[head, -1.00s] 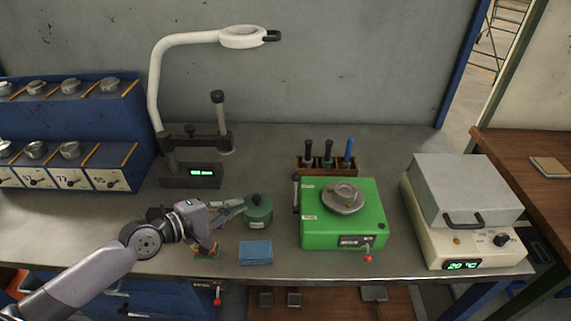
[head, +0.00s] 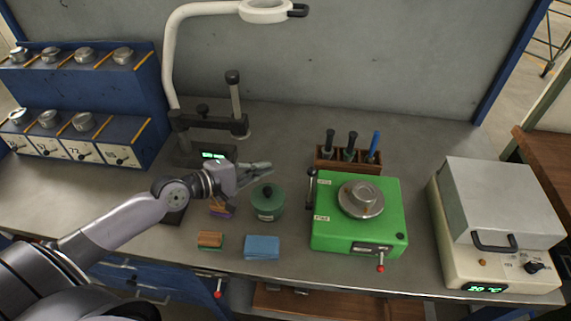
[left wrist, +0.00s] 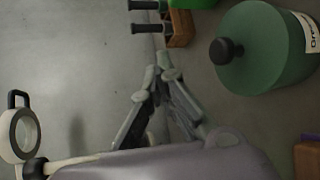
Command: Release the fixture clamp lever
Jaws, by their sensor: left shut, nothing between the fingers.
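The green fixture box (head: 330,236) stands on the bench right of centre, with a round metal piece (head: 361,198) on top. A dark upright lever (head: 311,188) stands at its left side, and a red-tipped lever (head: 380,264) sticks out at its front. I cannot tell which is the clamp lever. My left gripper (head: 268,168) is shut and empty, behind the green lidded pot (head: 268,205) in the picture and left of the fixture, apart from both levers. The left wrist view shows its closed fingers (left wrist: 160,72) and the pot (left wrist: 265,50). My right gripper is not in view.
A wooden rack (head: 348,164) with several handled tools stands behind the fixture. A heater box (head: 500,210) is at right, a lamp stand (head: 172,60) at back left.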

